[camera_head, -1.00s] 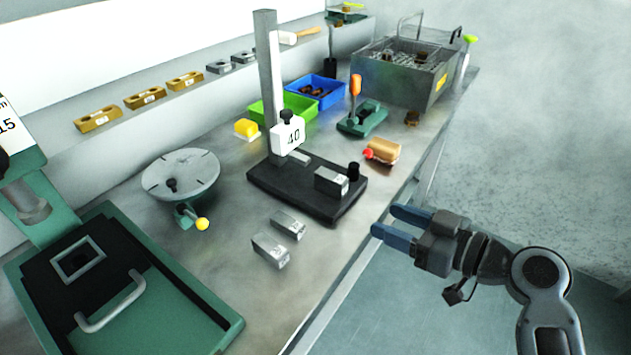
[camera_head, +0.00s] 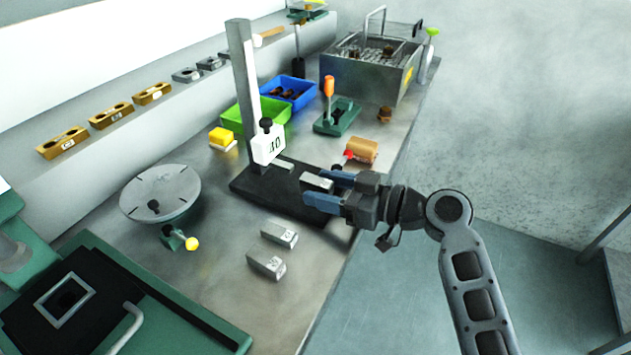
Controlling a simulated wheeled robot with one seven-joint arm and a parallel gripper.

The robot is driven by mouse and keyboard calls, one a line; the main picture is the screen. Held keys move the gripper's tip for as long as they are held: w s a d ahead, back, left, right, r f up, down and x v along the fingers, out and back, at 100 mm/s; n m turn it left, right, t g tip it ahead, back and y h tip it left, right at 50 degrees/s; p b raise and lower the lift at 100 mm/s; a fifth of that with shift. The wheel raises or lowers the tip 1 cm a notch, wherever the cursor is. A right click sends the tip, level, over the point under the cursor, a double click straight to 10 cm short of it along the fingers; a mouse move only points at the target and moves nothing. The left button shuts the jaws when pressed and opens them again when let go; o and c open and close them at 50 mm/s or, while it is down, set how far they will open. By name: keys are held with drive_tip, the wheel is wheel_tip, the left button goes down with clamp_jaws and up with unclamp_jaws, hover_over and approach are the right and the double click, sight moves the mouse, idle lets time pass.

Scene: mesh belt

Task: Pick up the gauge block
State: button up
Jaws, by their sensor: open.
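A grey metal block (camera_head: 316,180) lies on the black base (camera_head: 265,195) of the upright stand with the white "40" tag. Two similar grey blocks with markings, one (camera_head: 279,235) behind the other (camera_head: 266,264), lie on the bench in front of the base. The frames do not show which block is the gauge block. My gripper (camera_head: 320,187) is open, its blue fingers pointing left over the base's right end. The fingertips are close to the block on the base and partly cover its right end. I cannot tell whether they touch it.
The stand's column (camera_head: 243,75) rises behind the base. A round table (camera_head: 160,193) with a yellow-knobbed handle is at left. Bare bench lies right of the front blocks.

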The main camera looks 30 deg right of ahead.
drive_tip(key=shift+x, duration=1.05)
clamp_jaws()
